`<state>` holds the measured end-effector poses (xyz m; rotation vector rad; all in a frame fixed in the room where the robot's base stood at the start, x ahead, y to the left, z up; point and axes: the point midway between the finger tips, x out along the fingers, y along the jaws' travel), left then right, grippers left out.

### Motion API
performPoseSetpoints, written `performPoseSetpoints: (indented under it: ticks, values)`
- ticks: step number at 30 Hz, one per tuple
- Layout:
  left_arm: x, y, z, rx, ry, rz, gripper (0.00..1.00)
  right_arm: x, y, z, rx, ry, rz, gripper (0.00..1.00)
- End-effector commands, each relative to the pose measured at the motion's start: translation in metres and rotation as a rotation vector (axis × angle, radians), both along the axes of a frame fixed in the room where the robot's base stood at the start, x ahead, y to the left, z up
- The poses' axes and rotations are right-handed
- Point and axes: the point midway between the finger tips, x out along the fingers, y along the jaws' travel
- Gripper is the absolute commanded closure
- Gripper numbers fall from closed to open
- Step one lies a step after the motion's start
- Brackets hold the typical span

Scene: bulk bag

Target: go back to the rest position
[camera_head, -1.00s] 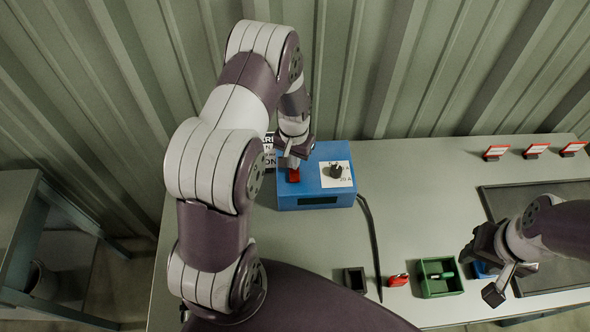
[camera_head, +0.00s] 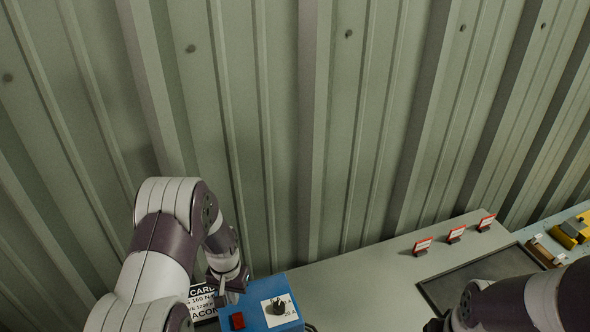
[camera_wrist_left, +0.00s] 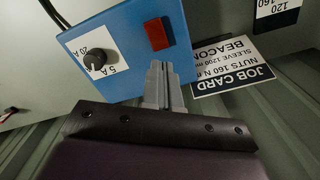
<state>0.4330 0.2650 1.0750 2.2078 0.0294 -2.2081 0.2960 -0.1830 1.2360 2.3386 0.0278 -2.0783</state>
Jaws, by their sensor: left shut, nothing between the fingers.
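My left gripper (camera_head: 224,292) is at the left back edge of the blue box (camera_head: 262,308), near its red switch (camera_head: 237,321). In the left wrist view its fingers (camera_wrist_left: 161,72) are together and empty, pointing toward the box edge below the red switch (camera_wrist_left: 157,34); I cannot tell whether they touch it. The blue box (camera_wrist_left: 130,75) also carries a black knob (camera_wrist_left: 95,59) on a white label. My right arm enters at the lower right of the head view; its gripper (camera_head: 438,325) is mostly cut off by the bottom edge.
A job card (camera_wrist_left: 232,70) stands beside the box, behind my left gripper in the head view. Several red-edged signs (camera_head: 455,234) stand along the bench's back by a dark mat (camera_head: 470,280). A ribbed metal wall (camera_head: 330,130) rises behind. The bench middle (camera_head: 370,285) is clear.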

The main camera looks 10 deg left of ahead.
Motion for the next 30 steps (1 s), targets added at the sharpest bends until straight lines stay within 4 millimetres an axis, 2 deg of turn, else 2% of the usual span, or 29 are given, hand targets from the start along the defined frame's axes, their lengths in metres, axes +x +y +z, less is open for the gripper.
performPoseSetpoints:
  ticks: [2, 5, 12, 14, 17, 30]
  values:
    - [-0.004, -0.001, -0.002, -0.002, 0.010, 0.024, 1.00, 0.000, 0.000, 0.000, 0.000, 0.000, 0.000, 0.57]
    - [-0.040, -0.010, 0.002, -0.013, 0.073, 0.065, 1.00, 0.000, 0.000, -0.005, 0.000, 0.000, 0.000, 0.57]
    - [-0.126, -0.061, 0.020, -0.002, 0.009, 0.036, 1.00, 0.000, 0.000, -0.100, 0.000, 0.001, 0.000, 0.57]
    - [-0.141, -0.071, 0.019, -0.001, -0.037, 0.003, 1.00, 0.000, 0.000, -0.122, 0.000, 0.001, 0.000, 0.57]
    - [-0.139, -0.080, 0.026, -0.002, -0.112, -0.038, 1.00, 0.000, 0.000, -0.134, 0.000, 0.001, 0.000, 0.57]
    - [-0.137, -0.082, 0.033, -0.002, -0.119, -0.049, 1.00, 0.000, 0.000, -0.128, 0.000, 0.000, 0.000, 0.57]
